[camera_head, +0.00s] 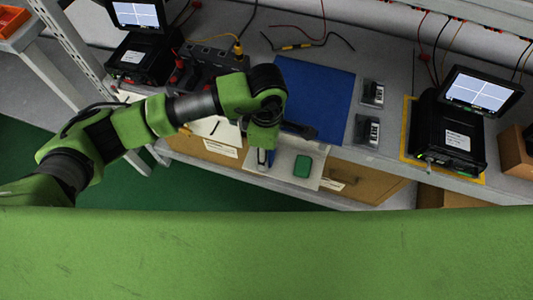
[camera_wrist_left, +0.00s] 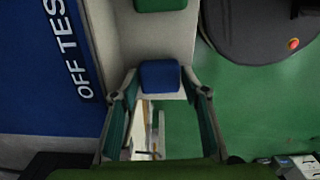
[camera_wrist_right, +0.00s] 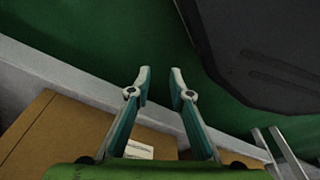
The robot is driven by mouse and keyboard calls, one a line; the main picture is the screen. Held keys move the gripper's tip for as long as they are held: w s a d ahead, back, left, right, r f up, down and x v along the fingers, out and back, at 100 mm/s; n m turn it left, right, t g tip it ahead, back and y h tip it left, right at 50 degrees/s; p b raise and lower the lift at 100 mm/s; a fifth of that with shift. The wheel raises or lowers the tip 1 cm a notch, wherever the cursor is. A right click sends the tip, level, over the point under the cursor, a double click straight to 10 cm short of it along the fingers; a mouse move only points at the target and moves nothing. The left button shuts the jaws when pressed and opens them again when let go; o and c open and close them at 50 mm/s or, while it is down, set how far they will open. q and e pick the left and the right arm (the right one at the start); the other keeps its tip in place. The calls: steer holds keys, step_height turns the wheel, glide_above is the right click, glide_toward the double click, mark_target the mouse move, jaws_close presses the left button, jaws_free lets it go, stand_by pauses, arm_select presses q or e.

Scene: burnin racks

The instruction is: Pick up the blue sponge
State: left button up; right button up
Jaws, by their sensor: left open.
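The blue sponge (camera_wrist_left: 160,76) lies on a pale tray (camera_wrist_left: 117,38), near the tray's edge, in the left wrist view. My left gripper (camera_wrist_left: 162,92) is open, with one fingertip on each side of the sponge and a gap showing to each. I cannot tell its height above the sponge. In the head view my left gripper (camera_head: 264,157) points down over the tray's left part and mostly hides the blue sponge. A green sponge (camera_head: 302,166) lies on the tray to the right. My right gripper (camera_wrist_right: 160,82) is open and empty, seen only in the right wrist view.
A blue mat (camera_head: 315,95) lies behind the tray. Two small dark parts (camera_head: 368,130) (camera_head: 373,93) and a black device with a screen (camera_head: 450,130) stand to the right. Cardboard boxes (camera_head: 366,184) sit under the bench. Green floor (camera_head: 230,185) lies in front.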

arm_select(q)
steer(key=c, duration=0.5)
arm_select(e)
steer(key=shift+s, duration=0.1)
arm_select(q)
steer(key=shift+r, duration=0.15)
arm_select(e)
steer(key=shift+s, duration=0.1)
